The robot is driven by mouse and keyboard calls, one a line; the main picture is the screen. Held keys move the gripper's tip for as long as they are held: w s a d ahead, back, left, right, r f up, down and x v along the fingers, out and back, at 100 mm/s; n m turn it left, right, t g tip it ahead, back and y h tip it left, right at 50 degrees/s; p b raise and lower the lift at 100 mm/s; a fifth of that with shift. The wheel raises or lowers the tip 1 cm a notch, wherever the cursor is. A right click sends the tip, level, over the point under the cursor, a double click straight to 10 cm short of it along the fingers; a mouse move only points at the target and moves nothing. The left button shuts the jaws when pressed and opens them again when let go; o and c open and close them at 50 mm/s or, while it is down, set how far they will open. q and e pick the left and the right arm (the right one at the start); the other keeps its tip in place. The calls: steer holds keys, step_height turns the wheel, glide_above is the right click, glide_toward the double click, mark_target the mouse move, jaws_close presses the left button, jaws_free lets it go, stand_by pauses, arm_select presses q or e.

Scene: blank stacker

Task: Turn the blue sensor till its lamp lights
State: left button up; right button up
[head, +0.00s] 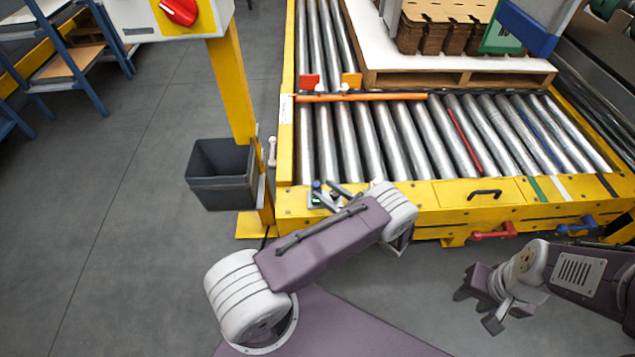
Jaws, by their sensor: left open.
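The blue sensor (317,185) is a small blue piece at the front left corner of the yellow conveyor frame. A small green patch shows just below it; it is too small to tell whether this is a lit lamp. My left gripper (326,193) is open at the sensor, with its fingers close beside it. I cannot tell whether they touch it. The gripper's body is partly hidden behind my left wrist. My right gripper (477,306) is open and empty, low in front of the conveyor at the right.
The roller conveyor (480,191) has red and blue handles on its front. A wooden pallet (460,78) with brown stacked pieces stands on the rollers behind. A dark bin (221,172) hangs on a yellow post at left.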

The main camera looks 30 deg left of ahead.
arm_select(q)
steer(key=v, duration=0.4)
steer(key=shift+s+d+p, duration=0.15)
steer(key=shift+d+p, duration=0.15)
steer(key=shift+d, duration=0.05)
